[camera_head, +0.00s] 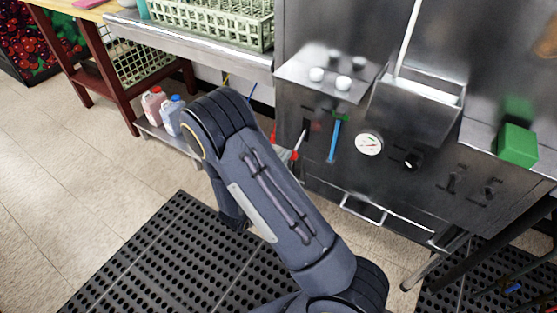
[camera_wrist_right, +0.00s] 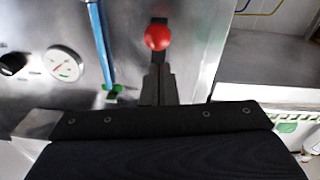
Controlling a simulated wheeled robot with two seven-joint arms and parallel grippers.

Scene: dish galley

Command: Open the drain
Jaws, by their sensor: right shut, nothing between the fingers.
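A red ball knob (camera_wrist_right: 157,37) on a short dark lever stands in front of the steel panel in the right wrist view. I take it for the drain handle. My right gripper (camera_wrist_right: 158,72) is shut and empty, with its dark fingertips just below the ball in the picture. I cannot tell whether they touch the lever. In the head view my own right arm crosses the middle and hides most of the gripper. Red parts show beside the arm, but I cannot tell which is the knob. My left gripper is not in view.
A blue-handled tool (camera_head: 333,140) hangs beside a round gauge (camera_head: 369,143) and a black knob (camera_head: 412,159) on the machine front. A green block (camera_head: 517,146) sits at the right. Jugs (camera_head: 153,105) stand on a low shelf. A black mat (camera_head: 150,250) covers the floor.

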